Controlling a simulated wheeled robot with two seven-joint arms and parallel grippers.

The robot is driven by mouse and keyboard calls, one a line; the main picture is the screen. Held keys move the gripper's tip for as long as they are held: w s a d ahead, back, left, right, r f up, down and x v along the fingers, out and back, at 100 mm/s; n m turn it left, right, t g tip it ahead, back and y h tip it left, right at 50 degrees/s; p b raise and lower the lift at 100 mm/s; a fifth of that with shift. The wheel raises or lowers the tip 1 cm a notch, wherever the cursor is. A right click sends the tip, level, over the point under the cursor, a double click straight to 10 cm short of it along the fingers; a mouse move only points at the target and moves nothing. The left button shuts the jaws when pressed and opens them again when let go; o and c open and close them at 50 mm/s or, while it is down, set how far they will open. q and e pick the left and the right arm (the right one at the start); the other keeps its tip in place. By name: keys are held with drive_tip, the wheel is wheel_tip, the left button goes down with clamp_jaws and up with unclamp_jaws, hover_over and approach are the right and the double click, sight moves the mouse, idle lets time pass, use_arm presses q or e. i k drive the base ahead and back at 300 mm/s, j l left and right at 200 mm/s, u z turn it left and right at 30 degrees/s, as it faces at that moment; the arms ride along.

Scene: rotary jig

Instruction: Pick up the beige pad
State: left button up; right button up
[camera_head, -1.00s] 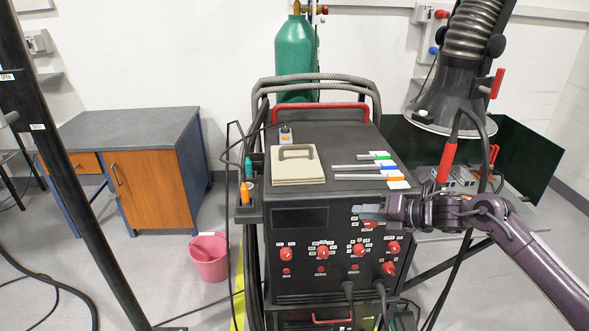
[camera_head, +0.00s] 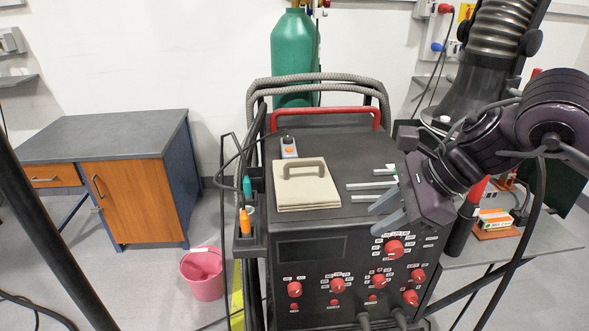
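The beige pad (camera_head: 306,192) lies flat on top of the black welding machine, near its left front edge. It is a square, layered slab with a grey-brown handle (camera_head: 303,168) on its upper face. My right gripper (camera_head: 380,212) is to the right of the pad, over the machine's front right top edge. Its two grey fingers point left toward the pad and are apart, with nothing between them. It does not touch the pad. My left gripper is not in view.
Several thin rods (camera_head: 371,186) lie right of the pad, partly hidden by my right gripper. A small device with an orange button (camera_head: 289,147) stands behind the pad. Orange (camera_head: 245,222) and teal bottles sit at the left. A red rail (camera_head: 325,108) crosses the machine's back.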

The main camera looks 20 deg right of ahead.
sight(301, 185)
drive_tip(key=i, duration=0.95)
